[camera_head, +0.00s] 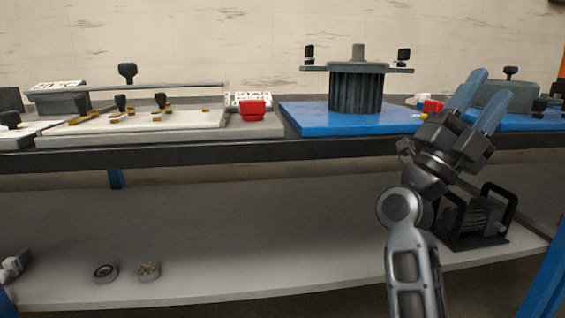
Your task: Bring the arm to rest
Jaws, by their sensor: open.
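My gripper (479,98) is at the right in the head view, at the end of my raised arm. Its two blue fingers point up and are apart, with nothing seen between them. It appears in front of the bench's front edge and hides part of the blue mats behind it. I cannot tell how far it is from the bench.
The bench (230,151) holds a dark ribbed cylinder (356,92) on a blue mat (300,117), a red block (252,110) and a pale board (180,121) with knobs. A dark motor-like unit (478,222) and small round parts (148,270) lie on the lower shelf (250,275).

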